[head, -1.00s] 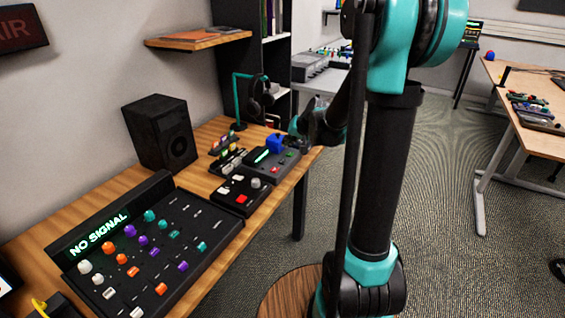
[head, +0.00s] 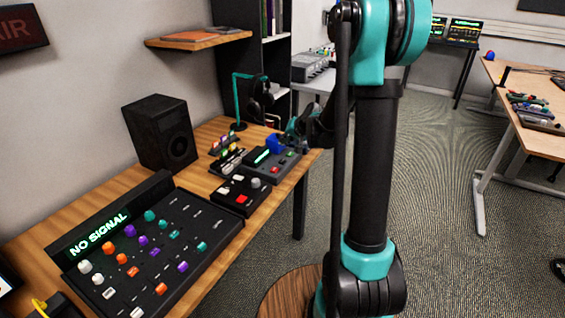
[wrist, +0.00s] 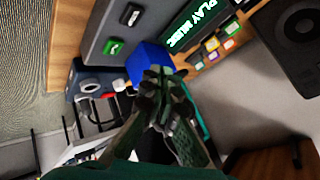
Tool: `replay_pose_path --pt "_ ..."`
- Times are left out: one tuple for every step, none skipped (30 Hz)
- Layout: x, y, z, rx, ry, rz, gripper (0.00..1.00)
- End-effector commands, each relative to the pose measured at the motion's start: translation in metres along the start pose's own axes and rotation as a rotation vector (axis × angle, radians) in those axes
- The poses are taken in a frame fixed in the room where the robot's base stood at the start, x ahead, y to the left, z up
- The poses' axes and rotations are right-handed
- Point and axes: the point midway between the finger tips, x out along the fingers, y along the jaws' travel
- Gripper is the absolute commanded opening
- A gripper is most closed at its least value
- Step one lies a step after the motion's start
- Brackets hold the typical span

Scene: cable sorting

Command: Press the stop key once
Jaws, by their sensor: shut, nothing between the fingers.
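A grey player (head: 258,171) with a lit green display sits at the far end of the wooden desk. In the wrist view its display (wrist: 196,22) reads PLAY MUSIC. Its keys include a green key (wrist: 113,47) and a dark key with a pale mark (wrist: 131,14). A red key (head: 275,168) shows in the head view. I cannot read which is the stop key. My gripper (wrist: 157,76) is shut and empty, its tips in front of a blue block (wrist: 147,60) at the player's far end. In the head view the gripper (head: 289,141) is small and partly unclear.
A small black box (head: 238,194) with red and white buttons and a large mixer (head: 150,245) lie nearer on the desk. A speaker (head: 160,132) and a headphone stand (head: 240,100) stand along the wall side. Small coloured items (wrist: 212,44) lie beside the display.

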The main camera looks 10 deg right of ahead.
Motion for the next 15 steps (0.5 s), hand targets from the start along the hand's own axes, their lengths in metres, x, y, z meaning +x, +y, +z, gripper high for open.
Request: replay_pose_path --pt "0.005 0.004 0.004 0.000 0.000 0.000 0.00" --pt "0.008 0.006 0.006 0.000 0.000 0.000 0.00" --pt "0.012 0.009 0.008 0.000 0.000 0.000 0.00" --pt "0.015 0.011 0.010 0.000 0.000 0.000 0.00" --pt "0.018 0.013 0.012 0.000 0.000 0.000 0.00" --pt "0.021 0.015 0.015 0.000 0.000 0.000 0.00" --pt "0.024 0.017 0.017 0.000 0.000 0.000 0.00" --pt "0.026 0.019 0.019 0.000 0.000 0.000 0.00" --pt "0.030 0.021 0.021 0.000 0.000 0.000 0.00" --pt "0.032 0.023 0.023 0.000 0.000 0.000 0.00" --pt "0.034 0.025 0.024 0.000 0.000 0.000 0.00" --pt "0.036 0.026 0.026 0.000 0.000 0.000 0.00" --pt "0.038 0.027 0.027 0.000 0.000 0.000 0.00" --pt "0.039 0.029 0.028 0.000 0.000 0.000 0.00" --pt "0.041 0.030 0.029 0.000 0.000 0.000 0.00"
